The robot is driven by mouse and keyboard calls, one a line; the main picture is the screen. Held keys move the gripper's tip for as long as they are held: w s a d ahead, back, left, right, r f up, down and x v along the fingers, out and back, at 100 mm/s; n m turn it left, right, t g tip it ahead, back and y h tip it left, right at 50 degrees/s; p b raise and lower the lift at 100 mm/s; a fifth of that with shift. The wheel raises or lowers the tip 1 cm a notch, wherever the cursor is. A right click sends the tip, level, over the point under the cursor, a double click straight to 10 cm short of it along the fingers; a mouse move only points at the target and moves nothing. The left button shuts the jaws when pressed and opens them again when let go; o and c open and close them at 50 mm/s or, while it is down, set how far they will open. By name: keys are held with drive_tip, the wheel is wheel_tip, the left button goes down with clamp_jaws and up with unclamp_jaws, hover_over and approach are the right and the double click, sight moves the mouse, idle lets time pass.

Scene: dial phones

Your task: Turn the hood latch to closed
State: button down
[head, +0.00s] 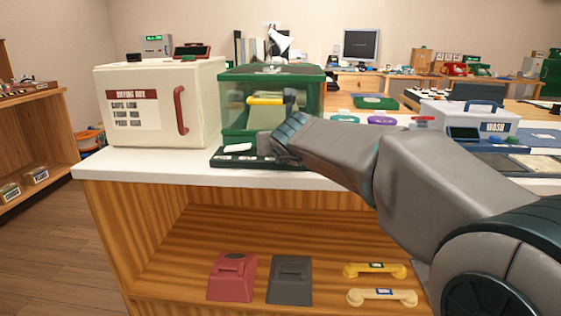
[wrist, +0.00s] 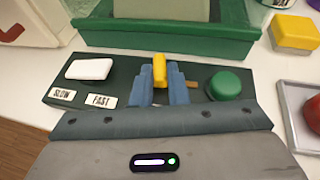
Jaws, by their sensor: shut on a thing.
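The hood is a green-framed box with clear sides (head: 228,105) on the white counter, and its lower green edge shows in the wrist view (wrist: 170,38). A dark control panel (head: 232,158) lies along its front. In the wrist view, the yellow latch (wrist: 159,66) stands upright at the middle of this panel. My gripper (wrist: 162,86) is shut on the latch, one finger on each side of it. The fingers hide the latch's lower part.
The panel also carries a white rocker switch (wrist: 88,69) by SLOW and FAST labels, and a round green button (wrist: 225,83) right of my fingers. A cream drying box (head: 150,105) stands close on the left. A WASH unit (head: 470,118) stands to the right.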

drive_tip(key=shift+s+a+f+m+h+b, duration=0.1)
drive_tip(key=shift+a+f+m+h+b, duration=0.15)
drive_tip(key=shift+m+h+b, duration=0.3)
drive_tip(key=shift+s+a+f+m+h+b, duration=0.1)
drive_tip(key=shift+a+m+h+b, duration=0.15)
drive_tip(key=shift+m+h, duration=0.4)
drive_tip(key=shift+r+m+h+b, duration=0.1)
drive_tip(key=shift+m+h+b, duration=0.2)
drive_tip(key=shift+h, duration=0.3)
drive_tip(key=c, duration=1.4)
unclamp_jaws()
drive_tip(key=shift+r, duration=0.1)
drive_tip(key=shift+c, duration=0.2)
drive_tip(key=shift+d+r, duration=0.1)
drive_tip(key=shift+s+r, duration=0.15)
drive_tip(key=p+v, duration=0.5)
drive_tip(key=v, duration=0.8)
drive_tip(key=shift+s, duration=0.3)
